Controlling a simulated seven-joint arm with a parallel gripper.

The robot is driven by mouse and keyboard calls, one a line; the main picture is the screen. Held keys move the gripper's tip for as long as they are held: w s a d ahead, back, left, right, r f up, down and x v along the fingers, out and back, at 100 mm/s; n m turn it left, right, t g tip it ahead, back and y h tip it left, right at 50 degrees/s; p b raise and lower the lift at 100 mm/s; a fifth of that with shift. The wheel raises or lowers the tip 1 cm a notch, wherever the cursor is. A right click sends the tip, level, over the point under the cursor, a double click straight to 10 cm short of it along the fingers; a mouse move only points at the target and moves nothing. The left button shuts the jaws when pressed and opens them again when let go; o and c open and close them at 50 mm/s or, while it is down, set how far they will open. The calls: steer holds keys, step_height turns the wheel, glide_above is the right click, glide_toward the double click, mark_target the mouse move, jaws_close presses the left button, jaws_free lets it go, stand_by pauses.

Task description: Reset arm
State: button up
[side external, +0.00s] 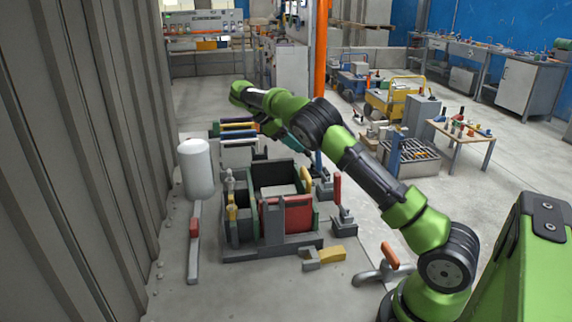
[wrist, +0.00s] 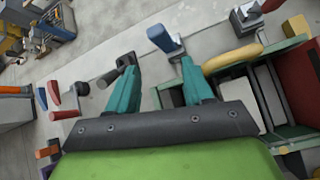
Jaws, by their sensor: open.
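My green and black arm reaches from the lower right across the side external view. My gripper (wrist: 160,78) shows in the wrist view with two teal fingers spread apart and nothing between them. In the side external view the teal gripper (side external: 293,147) hangs above the back of the panel mould, partly hidden by the arm. The mould (side external: 270,240) is a dark frame with green and red panels standing upright in it. In the wrist view part of the mould (wrist: 290,135) lies at the right, beside the right finger.
A white cylinder (side external: 196,168) stands left of the mould near the corrugated wall. A rack of coloured panels (side external: 238,150) is behind. A red-handled clamp (side external: 340,205) stands at its right, and a yellow block (side external: 331,255) lies in front. Open concrete floor shows right of the arm.

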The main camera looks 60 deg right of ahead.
steer(key=s+a+r+m+t+y, duration=0.1)
steer(key=s+a+m+t+y, duration=0.1)
steer(key=a, duration=0.4)
steer(key=s+a+r+m+t+y, duration=0.1)
steer(key=s+a+m+t+y, duration=0.1)
steer(key=s+a+m+t, duration=0.1)
steer(key=s+a+r+m+t+y, duration=0.1)
steer(key=s+a+m+t+y, duration=0.1)
steer(key=a, duration=0.6)
steer(key=shift+s+a+m+t+y, duration=0.15)
steer(key=shift+s+m+t, duration=0.35)
steer(key=shift+s, duration=0.4)
steer(key=shift+s+a+m+t+y, duration=0.15)
steer(key=shift+s+m+t, duration=0.15)
steer(key=shift+s+m, duration=0.45)
steer(key=s+a+r+t+y, duration=0.2)
steer(key=s+a+r+t, duration=0.1)
steer(key=s+a, duration=0.7)
steer(key=shift+s+a+m+t, duration=0.2)
steer(key=shift+s+m+t, duration=0.15)
steer(key=shift+s+t, duration=0.55)
